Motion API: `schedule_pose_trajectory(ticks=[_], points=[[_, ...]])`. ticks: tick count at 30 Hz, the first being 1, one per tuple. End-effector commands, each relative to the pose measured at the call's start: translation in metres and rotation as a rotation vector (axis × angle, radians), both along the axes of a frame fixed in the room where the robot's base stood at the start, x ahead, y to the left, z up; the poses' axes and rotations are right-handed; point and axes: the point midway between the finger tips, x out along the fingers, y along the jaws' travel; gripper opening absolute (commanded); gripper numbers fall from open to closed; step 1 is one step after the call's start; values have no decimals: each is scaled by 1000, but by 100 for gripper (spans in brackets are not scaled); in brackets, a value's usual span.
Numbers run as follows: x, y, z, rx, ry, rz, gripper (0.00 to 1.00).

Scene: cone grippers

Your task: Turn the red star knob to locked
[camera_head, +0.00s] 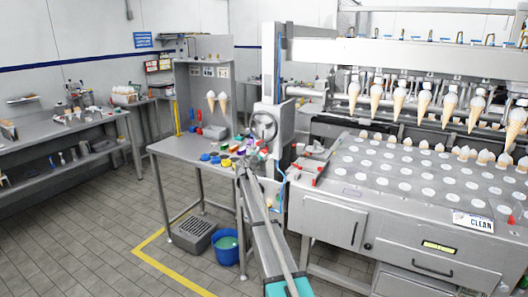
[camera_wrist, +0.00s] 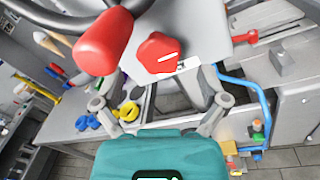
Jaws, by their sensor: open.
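The red star knob (camera_wrist: 157,50) is on a light grey panel in the wrist view, near the top middle. A white pointer line on its face lies nearly level, tilted slightly up to the right. A small label beside it shows only in part and I cannot read it. My gripper (camera_wrist: 160,82) is open, its two grey fingers spread below and to either side of the knob, with nothing between them. I cannot tell any contact with the knob. In the head view my gripper (camera_head: 246,158) is at the machine's handwheel corner; the knob is too small to make out there.
A red handle (camera_wrist: 103,42) on the dark handwheel (camera_head: 264,126) stands close to the knob's left. A blue hose (camera_wrist: 250,90) runs at the right. The bench (camera_head: 180,150) holds small coloured parts. A blue bucket (camera_head: 227,247) stands on the floor.

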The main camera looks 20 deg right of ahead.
Motion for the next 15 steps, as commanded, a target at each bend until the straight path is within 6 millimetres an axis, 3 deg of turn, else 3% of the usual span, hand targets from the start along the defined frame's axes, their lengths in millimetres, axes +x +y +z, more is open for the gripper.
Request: schedule_pose_trajectory(ticks=[6, 15], points=[[18, -17, 0, 0, 0, 0, 93], [22, -23, 0, 0, 0, 1, 93]])
